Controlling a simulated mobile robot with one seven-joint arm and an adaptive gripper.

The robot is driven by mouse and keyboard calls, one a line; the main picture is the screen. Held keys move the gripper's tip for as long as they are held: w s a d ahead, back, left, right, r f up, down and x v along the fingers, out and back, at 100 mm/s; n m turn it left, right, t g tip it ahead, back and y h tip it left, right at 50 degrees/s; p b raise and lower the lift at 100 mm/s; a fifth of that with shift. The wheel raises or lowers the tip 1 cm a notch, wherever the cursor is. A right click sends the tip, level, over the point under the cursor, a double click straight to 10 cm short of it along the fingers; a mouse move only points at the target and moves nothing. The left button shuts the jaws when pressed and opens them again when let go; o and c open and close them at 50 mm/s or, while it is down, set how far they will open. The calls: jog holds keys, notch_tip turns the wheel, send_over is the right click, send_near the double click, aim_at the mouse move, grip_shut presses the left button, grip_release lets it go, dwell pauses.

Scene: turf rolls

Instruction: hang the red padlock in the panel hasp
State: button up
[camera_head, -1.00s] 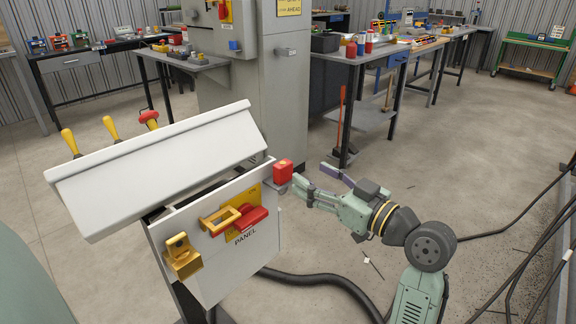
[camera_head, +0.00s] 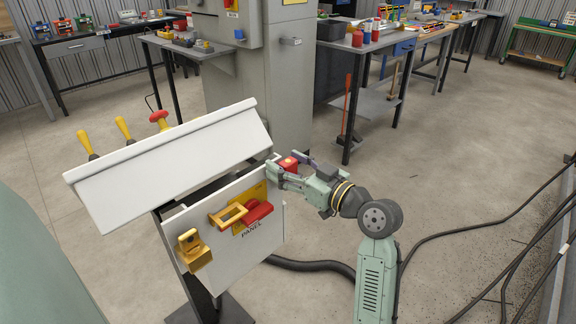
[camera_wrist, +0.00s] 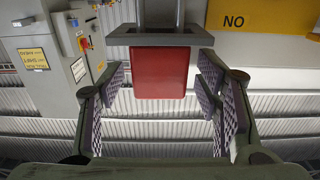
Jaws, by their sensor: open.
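The red block that I take for the red padlock (camera_head: 288,163) is at the upper right edge of the white panel. In the wrist view the red padlock (camera_wrist: 160,73) lies between my finger pads, with a grey collar (camera_wrist: 160,36) and narrow grey bars beyond it. My gripper (camera_head: 284,167) is open, its fingers on either side of the padlock; I see gaps at both sides in the wrist view. The head view partly hides the padlock behind a finger. The yellow loop, likely the hasp (camera_head: 228,214), is on the panel front beside a red handle (camera_head: 257,212).
A brass-yellow block (camera_head: 193,249) is on the panel's lower left. A white sloping hood (camera_head: 165,145) overhangs the panel, with yellow-handled tools (camera_head: 123,129) behind it. A grey cabinet (camera_head: 260,90) stands behind. Dark cables (camera_head: 440,240) cross the otherwise open floor at right.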

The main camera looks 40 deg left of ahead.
jog(key=shift+c, duration=0.3)
jog(key=c, duration=1.3)
jog(key=shift+o, duration=0.2)
jog(key=shift+r, duration=0.1)
